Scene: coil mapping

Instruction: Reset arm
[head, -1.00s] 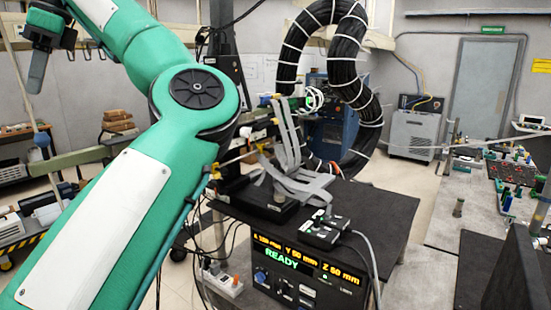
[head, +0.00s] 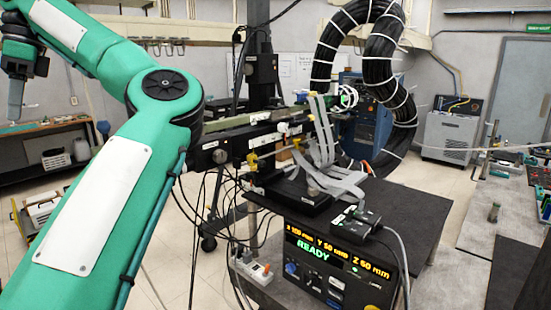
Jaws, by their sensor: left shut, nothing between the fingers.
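My left arm, green with white panels, comes in from the left and fills the left part of the view. It is bent at an elbow with a dark round cap. My right gripper is not in view.
A black control box (head: 330,270) reading READY sits under a dark table top (head: 415,215). Grey ribbon cables (head: 325,150) and a thick black cable loop (head: 403,80) are around the rig. A workbench (head: 487,230) stands at the right. Loose wires hang beside my left arm.

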